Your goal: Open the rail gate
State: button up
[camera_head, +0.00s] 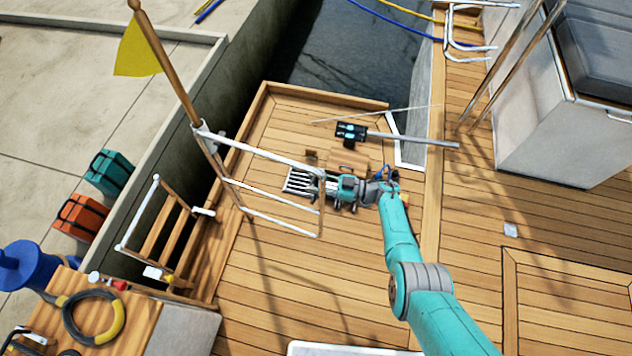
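The rail gate (272,217) is a frame of white tubes with several horizontal bars. It reaches from the wooden flagpole side at left out over the teak deck to a free upright end near the middle of the picture. My teal arm comes in from the lower right. My gripper (324,187) is at the gate's free end, overlapping its upright in this view. The fingers are small and dark against the tubes. I cannot tell whether they are open or shut, or whether they touch the gate. A latch cannot be made out.
A yellow flag (137,48) hangs on its wooden pole. A folded ladder-like boarding piece (165,228) is at left. A dark box (350,131) on a grey bar lies beyond my gripper. A cream cockpit block (535,125) stands at right.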

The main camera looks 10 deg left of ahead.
jog(key=d, duration=1.2)
jog(key=shift+s, duration=0.45)
jog(key=s+a+f+m+t, duration=0.2)
jog(key=s+f+t, duration=0.1)
jog(key=s+t, duration=0.45)
jog(key=s+d+r+m+t+h, duration=0.1)
jog(key=s+r+m+t+h, duration=0.15)
jog(key=s+t, duration=0.2)
jog(key=s+d+r+m+t+h, duration=0.2)
jog(key=s+m+t+h, duration=0.15)
jog(key=s, duration=0.25)
jog(key=s+d+r+m+h, duration=0.3)
jog(key=s+r+h, duration=0.1)
jog(key=s+r, duration=0.3)
jog(key=s+d+r+m+g+h, duration=0.1)
jog(key=s+d+r+m+h, duration=0.2)
jog(key=s+r, duration=0.5)
jog(key=s+d+r+m+g+h, duration=0.1)
jog(key=s+d+r+m+h, duration=0.2)
jog(key=s+r, duration=0.5)
jog(key=shift+s+d+r+h, duration=0.15)
jog(key=shift+s+d+h, duration=0.6)
jog(key=shift+s+h, duration=0.35)
